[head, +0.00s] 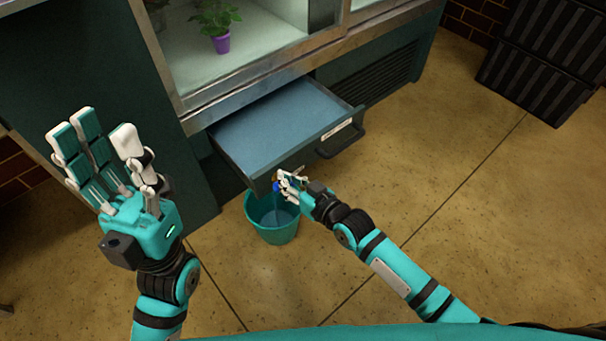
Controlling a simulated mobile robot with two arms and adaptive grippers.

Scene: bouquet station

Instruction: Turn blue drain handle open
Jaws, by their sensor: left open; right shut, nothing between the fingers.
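The blue drain handle (276,186) shows as a small blue spot below the front corner of the pulled-out drawer (268,125). My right gripper (286,180) is shut right beside the handle and partly hides it. I cannot tell whether the two touch, nor how far the handle is turned. A small brass-coloured part (274,176) shows just above the handle. A teal bucket (270,222) stands on the floor under it. My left gripper (108,150) is open and empty, raised at the left, away from the drawer.
The drawer has a black pull handle (345,138) and a white label. Above it, a lit display cabinet (190,80) holds a plant in a purple pot (221,42). Black crates (550,50) stand at the back right. The floor right of the bucket is clear.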

